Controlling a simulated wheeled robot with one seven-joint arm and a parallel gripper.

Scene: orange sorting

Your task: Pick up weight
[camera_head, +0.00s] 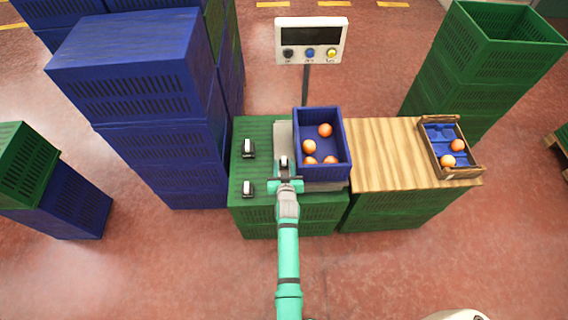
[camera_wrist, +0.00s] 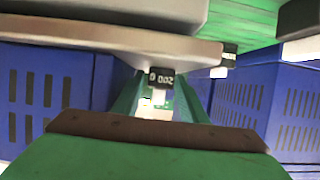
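A small dark and light weight (camera_head: 284,162) stands on the grey scale plate, directly beyond my gripper (camera_head: 285,184). In the wrist view, which looks upside down, a black number label (camera_wrist: 161,77) appears between the tips of my two green fingers (camera_wrist: 160,90). Whether the fingers press on the weight or leave a small gap is not clear. Two more weights, one farther back (camera_head: 248,148) and one nearer (camera_head: 247,188), stand on the green crate surface (camera_head: 240,166) left of the plate.
A blue crate (camera_head: 345,140) with several oranges sits on the scale just right of my gripper. The scale display (camera_head: 310,40) rises behind. A wooden board (camera_head: 380,150) holds a small tray (camera_head: 430,158) with oranges. Tall blue crates (camera_head: 140,110) stand at left.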

